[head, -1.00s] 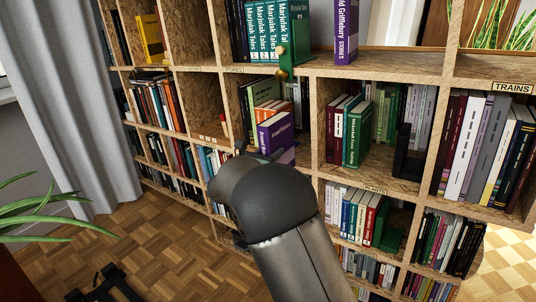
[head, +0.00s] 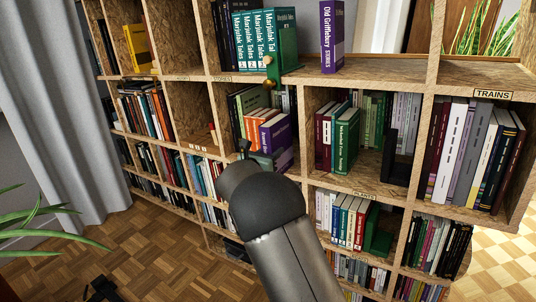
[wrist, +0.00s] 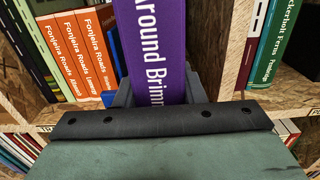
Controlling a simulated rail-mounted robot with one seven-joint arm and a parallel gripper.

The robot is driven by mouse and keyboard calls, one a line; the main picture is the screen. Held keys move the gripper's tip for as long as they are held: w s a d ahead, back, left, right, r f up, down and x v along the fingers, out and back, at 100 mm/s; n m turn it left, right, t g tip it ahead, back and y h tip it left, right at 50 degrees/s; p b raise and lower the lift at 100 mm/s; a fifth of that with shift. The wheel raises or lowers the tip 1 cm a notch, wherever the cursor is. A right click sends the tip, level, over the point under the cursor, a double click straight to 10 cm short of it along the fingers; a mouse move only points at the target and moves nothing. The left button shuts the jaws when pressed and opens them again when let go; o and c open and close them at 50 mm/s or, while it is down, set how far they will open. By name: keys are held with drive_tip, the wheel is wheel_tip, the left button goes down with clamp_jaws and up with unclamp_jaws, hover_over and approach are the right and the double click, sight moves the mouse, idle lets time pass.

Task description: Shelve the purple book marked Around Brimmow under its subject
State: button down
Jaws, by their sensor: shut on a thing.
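The purple book marked Around Brimm… (wrist: 155,45) is upright in my gripper (wrist: 158,95), which is shut on its lower part with dark fingers on both sides. In the head view the purple book (head: 277,132) is at the mouth of a shelf compartment, just right of orange books. My gripper (head: 264,160) is in front of that compartment, partly hidden by my wrist. The orange books (wrist: 85,50) read Fonjeira Roads in the wrist view. A blue cover edge shows low beside the purple book. How deep the book sits, and whether it touches the shelf board, I cannot tell.
The compartment's right divider (wrist: 238,50) stands close right of the book. Beyond it are green and dark red books (head: 338,138). Labels read TRAINS (head: 493,95), PLANTS (head: 364,196) and STORIES (head: 222,79). A purple Old Griffebury book (head: 332,38) and a green bookend (head: 285,45) stand above.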

sight(290, 137)
drive_tip(key=shift+p+x, duration=1.4)
drive_tip(key=shift+x, duration=4.55)
drive_tip(key=shift+d, duration=0.1)
drive_tip(key=c, duration=0.8)
unclamp_jaws()
drive_tip(key=shift+c, duration=0.2)
drive_tip(key=shift+s+f, duration=0.1)
drive_tip(key=shift+f, duration=0.15)
drive_tip(key=v, duration=1.7)
drive_tip(key=shift+r+p, duration=0.15)
drive_tip(key=shift+p, duration=0.2)
drive_tip(key=shift+s, duration=0.15)
